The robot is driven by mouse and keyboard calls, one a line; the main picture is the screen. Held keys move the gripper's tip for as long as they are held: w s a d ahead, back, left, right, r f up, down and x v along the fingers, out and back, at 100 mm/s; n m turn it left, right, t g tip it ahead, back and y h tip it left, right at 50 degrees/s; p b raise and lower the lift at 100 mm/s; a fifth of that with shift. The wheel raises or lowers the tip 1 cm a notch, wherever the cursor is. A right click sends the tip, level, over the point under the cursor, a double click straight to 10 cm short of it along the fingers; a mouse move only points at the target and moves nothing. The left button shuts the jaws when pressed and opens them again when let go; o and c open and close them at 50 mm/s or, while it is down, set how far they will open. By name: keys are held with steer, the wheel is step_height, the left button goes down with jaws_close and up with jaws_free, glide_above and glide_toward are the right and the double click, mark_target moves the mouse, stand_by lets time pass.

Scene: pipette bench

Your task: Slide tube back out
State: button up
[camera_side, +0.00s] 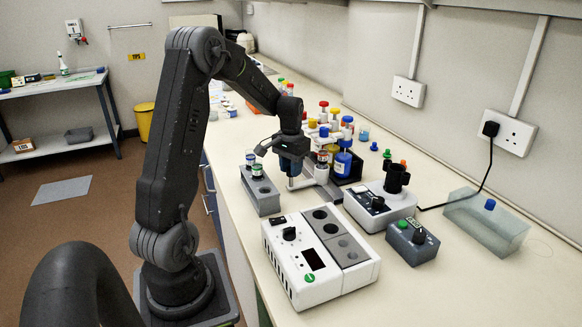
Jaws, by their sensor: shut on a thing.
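My gripper (290,160) is low over the bench, between a small grey block (267,203) on its left and a group of capped tubes on its right. It is shut on a tube that is mostly hidden by its dark jaws, so I cannot tell how deep the tube sits in anything. Two small labelled vials stand at the grey block: one with a green band (257,170) and one with a pale top (250,157) behind it. A light grey stand (325,190) lies just below and right of the jaws.
A blue capped bottle (343,161) stands right of the gripper, with several coloured-cap tubes behind. A white heater block (303,270), a mixer (372,207) with a black cup, a small grey box (412,243) and a translucent tray (492,228) fill the front. Bare bench lies at front right.

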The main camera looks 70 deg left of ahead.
jaws_close()
steer(key=shift+d, duration=4)
steer(key=o, duration=1)
jaws_free()
steer(key=shift+r, duration=0.1)
step_height(320, 180, up, 14)
steer(key=shift+f, duration=0.15)
